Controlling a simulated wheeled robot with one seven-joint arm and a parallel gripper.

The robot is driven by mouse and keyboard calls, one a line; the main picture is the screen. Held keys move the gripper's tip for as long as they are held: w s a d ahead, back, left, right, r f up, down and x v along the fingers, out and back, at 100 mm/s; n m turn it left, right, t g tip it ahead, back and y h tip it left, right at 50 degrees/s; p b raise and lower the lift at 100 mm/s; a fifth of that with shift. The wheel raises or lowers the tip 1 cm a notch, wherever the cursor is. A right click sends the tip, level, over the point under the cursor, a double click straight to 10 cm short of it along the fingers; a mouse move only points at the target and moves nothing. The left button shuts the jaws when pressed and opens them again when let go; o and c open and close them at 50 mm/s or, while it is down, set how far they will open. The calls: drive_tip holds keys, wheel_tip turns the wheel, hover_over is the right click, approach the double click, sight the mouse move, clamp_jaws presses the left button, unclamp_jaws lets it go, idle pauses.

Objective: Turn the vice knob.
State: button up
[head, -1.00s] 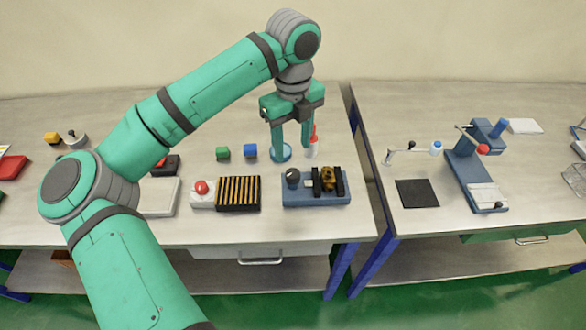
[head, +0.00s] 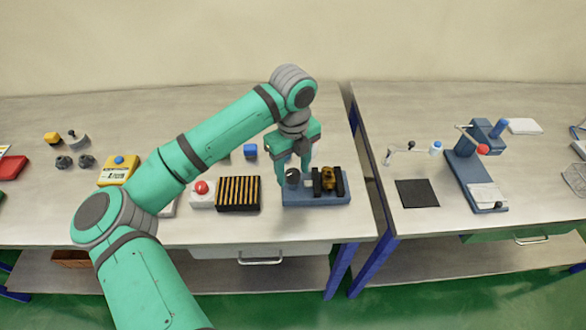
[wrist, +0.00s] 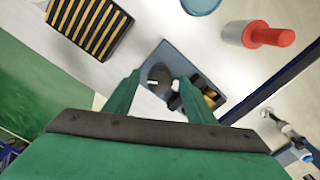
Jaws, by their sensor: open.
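The vice stands on a blue base (head: 338,198) near the front edge of the left table, with black jaws and a brass-coloured piece (head: 328,180) between them. The dark round vice knob (head: 292,177) is at the left end of the base. My gripper (head: 292,180) is open, with its fingers pointing down at the knob. In the wrist view the knob (wrist: 158,76) with a white mark shows between and beyond the two fingertips (wrist: 160,80). I cannot tell whether the fingers touch it. The right finger partly hides the vice jaws in the wrist view.
A black-and-gold ribbed block (head: 238,194) and a red button on a white box (head: 202,192) stand left of the vice. In the wrist view a red-topped white bottle (wrist: 256,35) stands beyond the vice. A gap separates the two tables.

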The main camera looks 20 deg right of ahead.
drive_tip(key=c, duration=1)
drive_tip(key=shift+c, duration=0.2)
